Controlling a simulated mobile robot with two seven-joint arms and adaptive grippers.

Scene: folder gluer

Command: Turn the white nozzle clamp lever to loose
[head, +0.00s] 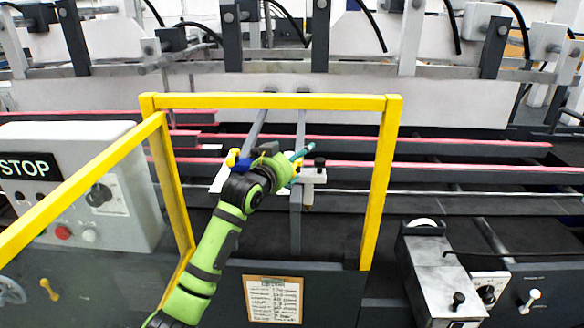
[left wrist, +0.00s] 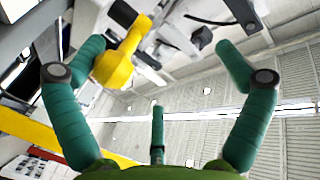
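My left gripper (head: 293,163) reaches through the yellow guard frame, beside a white block with a black knob (head: 314,176) on an upright rail. In the left wrist view its teal fingers (left wrist: 160,58) are spread wide with nothing held between them. A yellow handle-shaped part (left wrist: 122,55) is close to the left finger there; I cannot tell whether they touch. A yellow and blue part (head: 238,160) shows left of the gripper in the head view. I cannot single out the white nozzle clamp lever; it may be hidden behind my gripper. My right gripper is not in view.
The yellow guard frame (head: 270,101) surrounds my arm on the left, top and right. A STOP control box (head: 130,165) stands at the left. A grey unit (head: 440,275) and a small white lever (head: 530,298) are at the lower right. A paper notice (head: 272,299) hangs below.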

